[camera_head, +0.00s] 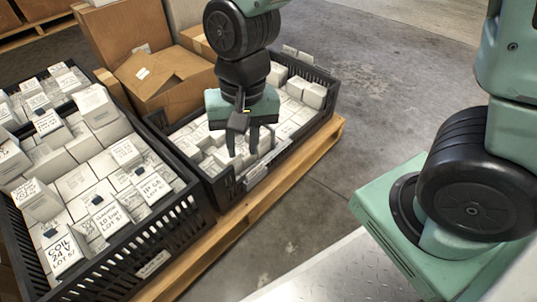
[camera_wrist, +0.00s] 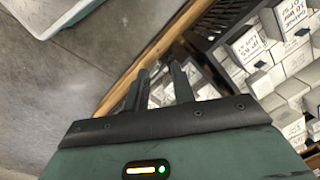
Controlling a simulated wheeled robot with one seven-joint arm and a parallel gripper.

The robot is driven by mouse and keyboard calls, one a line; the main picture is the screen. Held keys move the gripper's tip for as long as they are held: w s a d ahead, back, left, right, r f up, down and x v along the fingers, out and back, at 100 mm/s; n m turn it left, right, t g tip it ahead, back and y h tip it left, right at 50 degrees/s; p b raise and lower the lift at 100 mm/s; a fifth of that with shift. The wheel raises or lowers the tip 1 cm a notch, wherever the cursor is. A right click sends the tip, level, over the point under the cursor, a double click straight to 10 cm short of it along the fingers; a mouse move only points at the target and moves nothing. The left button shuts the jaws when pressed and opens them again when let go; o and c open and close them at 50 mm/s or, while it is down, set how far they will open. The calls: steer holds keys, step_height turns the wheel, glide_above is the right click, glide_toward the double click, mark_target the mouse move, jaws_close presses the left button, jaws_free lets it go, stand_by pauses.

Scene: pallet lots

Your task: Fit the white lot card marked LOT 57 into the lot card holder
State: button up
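My gripper (camera_head: 243,150) hangs over the front side of the right black crate (camera_head: 223,190), fingers pointing down. In the wrist view its two dark fingers (camera_wrist: 162,85) stand apart with nothing seen between them. A pale strip, possibly the lot card holder (camera_head: 266,168), shows at that crate's front wall, just right of and below the fingers; I cannot tell whether they touch it. I cannot tell a separate loose lot card for sure.
The left black crate (camera_head: 190,215) is full of white boxes, and a small white label (camera_head: 152,264) is on its front wall. Both crates stand on a wooden pallet (camera_head: 240,221). Cardboard boxes (camera_head: 168,80) stand behind. The concrete floor (camera_head: 390,100) at right is clear.

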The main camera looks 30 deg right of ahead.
steer(key=s+r+n, duration=0.5)
steer(key=s+n, duration=0.5)
steer(key=shift+d+r+n+h, duration=0.15)
steer(key=shift+r+n+h, duration=0.1)
steer(key=shift+n+h, duration=0.05)
steer(key=shift+r, duration=0.1)
step_height(320, 180, up, 48)
steer(key=p, duration=4.8)
